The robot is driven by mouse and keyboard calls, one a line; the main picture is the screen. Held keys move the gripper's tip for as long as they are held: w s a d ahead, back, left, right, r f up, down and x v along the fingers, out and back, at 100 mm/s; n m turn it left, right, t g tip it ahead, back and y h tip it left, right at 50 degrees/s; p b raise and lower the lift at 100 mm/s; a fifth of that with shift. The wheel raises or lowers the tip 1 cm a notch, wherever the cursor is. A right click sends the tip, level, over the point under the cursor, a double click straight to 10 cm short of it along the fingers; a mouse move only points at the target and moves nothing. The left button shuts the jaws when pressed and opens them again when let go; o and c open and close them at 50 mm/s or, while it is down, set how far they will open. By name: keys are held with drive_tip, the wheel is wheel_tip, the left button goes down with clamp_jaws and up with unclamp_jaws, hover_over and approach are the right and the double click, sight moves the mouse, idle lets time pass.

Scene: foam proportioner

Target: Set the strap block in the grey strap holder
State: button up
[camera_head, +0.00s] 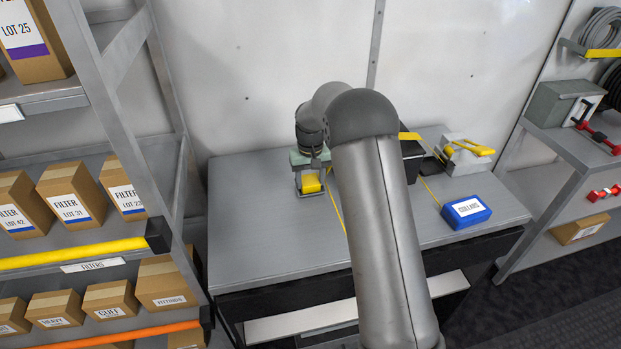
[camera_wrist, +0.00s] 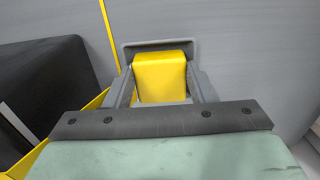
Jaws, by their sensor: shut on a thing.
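The yellow strap block (camera_head: 311,183) is between the fingers of my gripper (camera_head: 310,189), low over the left part of the grey bench. In the wrist view the block (camera_wrist: 160,77) sits between the two grey fingers of my gripper (camera_wrist: 161,92), which are shut on it. A grey rimmed piece, which looks like the strap holder (camera_wrist: 160,45), shows just beyond and around the block's far end. The fingers hide the block's sides, and its underside is out of sight. I cannot tell whether the block rests inside the holder or is just above it.
A black box (camera_head: 412,162) with yellow edging stands right of my arm. A blue bin (camera_head: 466,210) labelled COLLARS lies near the right. Shelves (camera_head: 75,155) flank the bench (camera_head: 265,245), whose front left is clear.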

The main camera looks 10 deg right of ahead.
sight(310, 182)
drive_tip(key=shift+f, duration=0.25)
drive_tip(key=o, duration=1)
drive_tip(key=shift+r, duration=0.6)
wheel_tip(310, 182, up, 11)
drive_tip(key=b, duration=0.1)
drive_tip(key=s+r, duration=0.4)
drive_tip(key=s, duration=0.6)
drive_tip(key=shift+t, duration=0.3)
drive_tip(key=s+f, duration=0.1)
drive_tip(key=s, duration=0.8)
drive_tip(key=s+f, duration=0.2)
drive_tip(key=s, duration=0.8)
drive_tip(key=s+f, duration=0.1)
drive_tip(key=s, duration=0.9)
drive_tip(key=shift+s+a+f, duration=0.1)
drive_tip(key=shift+a+f, duration=0.05)
drive_tip(key=shift+f, duration=0.15)
